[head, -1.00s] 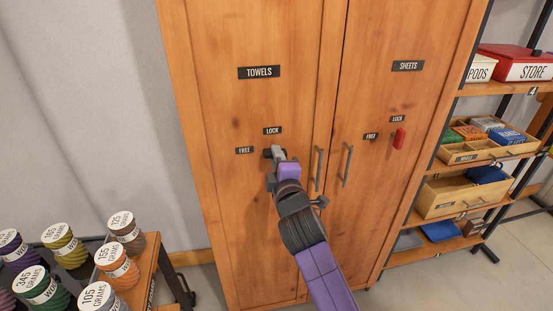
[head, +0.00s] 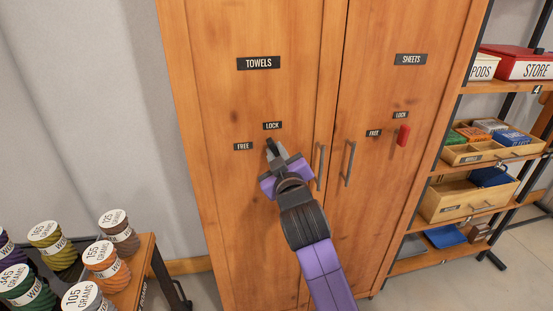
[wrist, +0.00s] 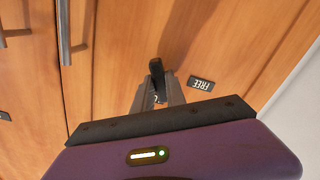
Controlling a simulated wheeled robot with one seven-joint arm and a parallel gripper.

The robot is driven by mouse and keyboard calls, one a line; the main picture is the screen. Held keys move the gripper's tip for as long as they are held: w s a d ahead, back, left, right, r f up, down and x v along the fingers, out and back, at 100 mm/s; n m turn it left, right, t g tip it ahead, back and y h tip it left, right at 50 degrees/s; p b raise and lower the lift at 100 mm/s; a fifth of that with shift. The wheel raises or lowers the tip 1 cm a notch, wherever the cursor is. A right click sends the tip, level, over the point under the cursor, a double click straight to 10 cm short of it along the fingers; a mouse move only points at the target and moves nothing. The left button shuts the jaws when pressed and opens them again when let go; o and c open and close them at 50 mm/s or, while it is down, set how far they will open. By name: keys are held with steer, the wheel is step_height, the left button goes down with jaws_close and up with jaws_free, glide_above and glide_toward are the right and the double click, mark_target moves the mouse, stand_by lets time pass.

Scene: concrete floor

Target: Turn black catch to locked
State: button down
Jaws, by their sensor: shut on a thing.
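The black catch (head: 270,146) is on the left cabinet door, the one labelled TOWELS. It stands nearly upright, its end just below the LOCK label (head: 272,126) and right of the FREE label (head: 243,146). My gripper (head: 276,154) is shut on the catch, reaching it from below right. In the wrist view the black catch (wrist: 156,70) shows at the tips of my gripper (wrist: 157,92), with the FREE label (wrist: 201,83) to its right. My fingers hide part of the catch, so its exact angle is hard to tell.
The right door, labelled SHEETS, has a red catch (head: 403,135) standing upright under its own LOCK label. Two metal handles (head: 348,164) flank the door seam. Shelves with bins (head: 470,201) stand right; a cart with yarn spools (head: 107,260) stands left.

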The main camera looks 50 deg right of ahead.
steer(key=m+b, duration=0.2)
steer(key=m, duration=0.3)
steer(key=shift+m+b, duration=0.4)
stand_by(0.4)
steer(key=c, duration=1.4)
jaws_free()
steer(key=shift+o, duration=0.2)
steer(key=b+v, duration=0.1)
steer(key=v, duration=0.6)
steer(key=shift+s+a, duration=0.25)
steer(key=shift+s, duration=0.05)
